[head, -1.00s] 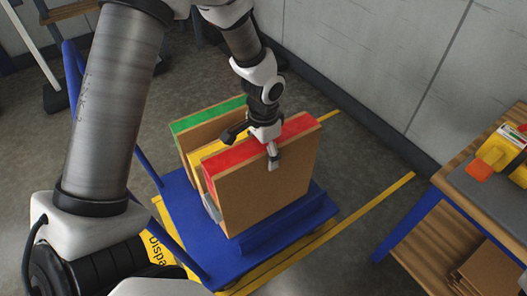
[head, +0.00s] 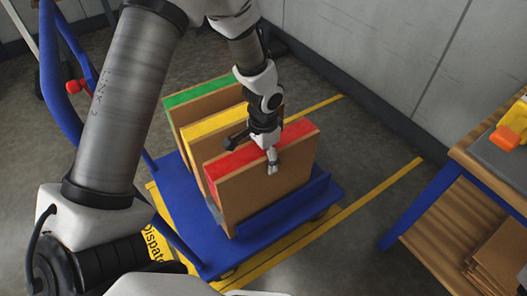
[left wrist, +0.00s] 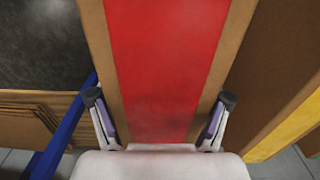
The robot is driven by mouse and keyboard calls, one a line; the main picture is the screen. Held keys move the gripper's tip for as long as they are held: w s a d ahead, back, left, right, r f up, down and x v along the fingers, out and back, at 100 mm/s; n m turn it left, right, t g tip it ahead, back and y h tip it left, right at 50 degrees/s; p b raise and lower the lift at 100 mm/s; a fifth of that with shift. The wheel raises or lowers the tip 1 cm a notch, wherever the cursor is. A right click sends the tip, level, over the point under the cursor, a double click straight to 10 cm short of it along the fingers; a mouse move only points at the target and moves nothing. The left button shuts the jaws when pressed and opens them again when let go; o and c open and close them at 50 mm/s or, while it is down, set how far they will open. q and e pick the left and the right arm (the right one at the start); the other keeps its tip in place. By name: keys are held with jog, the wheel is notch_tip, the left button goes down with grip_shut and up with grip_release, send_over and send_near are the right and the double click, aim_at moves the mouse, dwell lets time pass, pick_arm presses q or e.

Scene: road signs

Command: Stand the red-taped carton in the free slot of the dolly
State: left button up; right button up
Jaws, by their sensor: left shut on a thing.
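The red-taped carton (head: 262,190) is brown, flat and upright, with a red strip along its top. It is at the near end of the blue dolly (head: 207,262), behind the blue rail. I cannot tell whether its bottom rests on the deck. My left gripper (head: 254,152) is shut across its top edge. In the left wrist view the two fingers (left wrist: 160,106) straddle the red strip (left wrist: 165,60). The yellow-taped carton (head: 216,121) and green-taped carton (head: 200,91) stand behind it on the dolly. My right gripper is not in view.
A wooden workbench (head: 470,150) with blue legs stands at the right, with yellow and orange items on top and flat cardboard (head: 497,262) below. The dolly's blue handle (head: 52,80) rises at the left. Yellow floor lines surround the dolly.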

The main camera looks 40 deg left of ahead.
pick_arm(q)
jog(key=shift+f+b, duration=0.3)
jog(key=shift+f, duration=0.5)
dwell(0.6)
jog(key=o, duration=1.8)
jog(key=shift+c, duration=0.2)
jog(key=shift+r, duration=0.1)
notch_tip(320, 180, up, 12)
jog(key=shift+f, duration=0.1)
